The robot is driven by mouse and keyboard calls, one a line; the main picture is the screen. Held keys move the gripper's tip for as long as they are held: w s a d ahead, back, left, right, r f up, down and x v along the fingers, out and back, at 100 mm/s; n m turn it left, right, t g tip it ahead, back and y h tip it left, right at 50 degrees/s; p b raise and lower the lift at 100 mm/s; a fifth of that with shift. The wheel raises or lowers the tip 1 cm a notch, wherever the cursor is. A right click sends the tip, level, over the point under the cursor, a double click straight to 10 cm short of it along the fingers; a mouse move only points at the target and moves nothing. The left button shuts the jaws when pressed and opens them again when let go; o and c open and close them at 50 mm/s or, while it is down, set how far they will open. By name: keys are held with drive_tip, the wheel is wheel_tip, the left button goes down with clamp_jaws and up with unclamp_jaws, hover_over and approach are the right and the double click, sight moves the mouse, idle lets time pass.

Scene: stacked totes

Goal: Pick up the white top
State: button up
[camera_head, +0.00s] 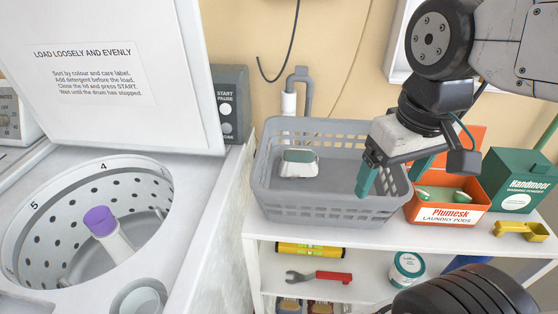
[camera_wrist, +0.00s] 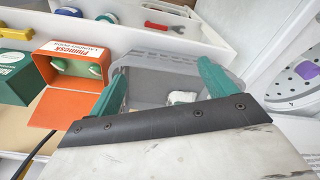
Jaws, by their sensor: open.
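A small white bundle (camera_head: 298,170) with a grey-green patch on top lies in the grey laundry basket (camera_head: 330,207), toward its left side. It looks like the white top, but I cannot make out its folds. In the wrist view the white bundle (camera_wrist: 182,97) shows low between my fingers, nearer the right one. My gripper (camera_head: 390,175) has teal fingers spread apart and empty, over the right part of the basket and to the right of the bundle. The fingers (camera_wrist: 160,78) also frame the basket in the wrist view. The wrist hides part of the basket's near side there.
An orange laundry pods box (camera_head: 447,213) with its lid raised stands right of the basket, beside a green carton (camera_head: 518,182) and a yellow scoop (camera_head: 520,230). The open washer (camera_head: 80,230) is at left. A wrench (camera_head: 318,277) lies on the lower shelf.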

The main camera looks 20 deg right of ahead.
drive_tip(key=w+a+f+n, duration=0.1)
drive_tip(key=w+n, duration=0.5)
drive_tip(key=w, duration=0.9)
drive_tip(key=n+g, duration=0.1)
drive_tip(key=n, duration=0.6)
hover_over(300, 154)
drive_tip(key=w, duration=0.2)
drive_tip(key=f, duration=0.9)
drive_tip(key=shift+d+f, duration=0.1)
drive_tip(key=shift+d, duration=0.3)
drive_tip(key=shift+w+f, duration=0.15)
drive_tip(key=shift+f, duration=0.2)
wheel_tip(300, 154, down, 7)
drive_tip(key=shift+f, duration=0.15)
drive_tip(key=c, duration=0.8)
